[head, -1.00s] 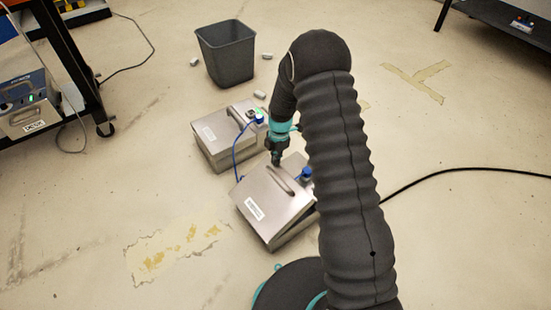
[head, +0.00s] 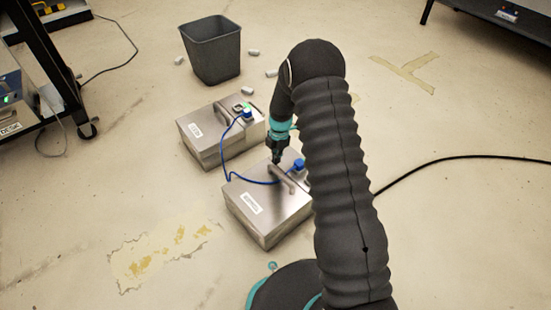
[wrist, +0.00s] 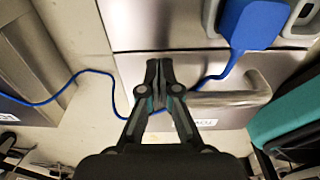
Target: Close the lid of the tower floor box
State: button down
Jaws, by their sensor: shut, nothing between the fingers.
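My gripper (head: 277,160) is shut and empty, over the far edge of that lid; contact cannot be judged. In the wrist view the shut fingertips (wrist: 158,66) show over the lid (wrist: 215,70), beside its handle (wrist: 232,98). A blue cable (head: 250,181) runs across the lid to a blue plug (head: 298,165). My arm hides the near box's right side.
The far box (head: 215,145) stands just behind, its lid down, with a blue plug at its right. A dark bin (head: 212,52) and several small pale pieces lie beyond. A wheeled cart (head: 75,100) is at left. A black cable (head: 450,158) crosses the floor at right.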

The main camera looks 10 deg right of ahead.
notch_tip(320, 180, up, 5)
jog(key=shift+f+p, duration=0.1)
jog(key=shift+p, duration=0.95)
jog(key=w+d+r, duration=0.2)
jog(key=d+r, duration=0.2)
jog(key=r, duration=0.3)
jog(key=shift+w+d+r, duration=0.25)
jog(key=shift+w+r, duration=0.1)
